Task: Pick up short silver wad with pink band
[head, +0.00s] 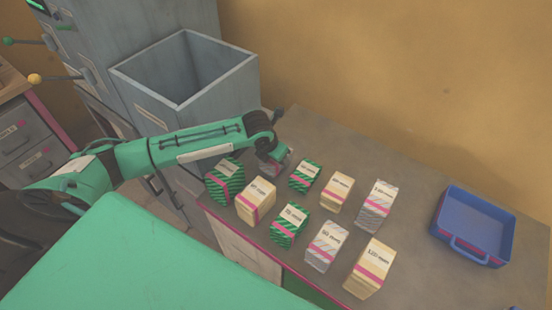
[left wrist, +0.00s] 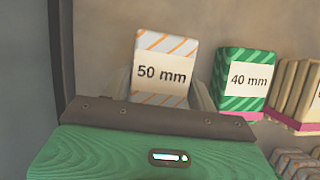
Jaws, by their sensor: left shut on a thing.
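A short silver wad with orange stripes and a "50 mm" label (left wrist: 162,72) stands between the fingers of my left gripper in the left wrist view. My left gripper (head: 274,157) is shut on it at the back left of the grey table. In the head view the wad is mostly hidden behind the gripper. Its lower part is hidden in the wrist view, so I cannot see its band or tell whether it touches the table. A green striped "40 mm" wad (left wrist: 245,80) stands just right of it. My right gripper is not in view.
Several green, cream and silver wads stand close by in rows, among them a green one (head: 304,175) and a taller silver one (head: 376,203). A blue tray (head: 451,240) lies at the right. A grey open bin (head: 225,92) stands behind my left arm. The table's back is clear.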

